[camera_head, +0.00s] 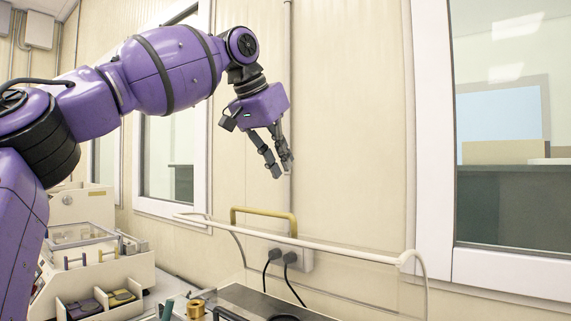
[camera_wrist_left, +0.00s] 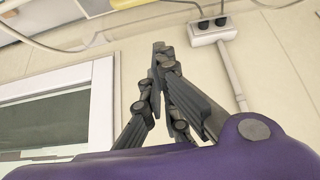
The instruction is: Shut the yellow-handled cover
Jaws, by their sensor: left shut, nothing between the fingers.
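The yellow handle (camera_head: 264,211) rises above the white top edge of a clear cover (camera_head: 345,254) at the lower middle of the head view. The cover appears raised, standing up over the bench. My left gripper (camera_head: 279,170) hangs above the handle in the picture, fingers pointing down, shut and empty, apart from it. Its fingers also show close together in the left wrist view (camera_wrist_left: 161,50), against the wall. The cover's lower part is cut off by the head view's bottom edge. My right gripper is not in view.
A wall socket (camera_head: 290,258) with two black plugs sits behind the cover. A dark-topped machine (camera_head: 250,300) lies below. A white case (camera_head: 100,275) with small trays stands at lower left. Windows flank the bare wall, which has free room before it.

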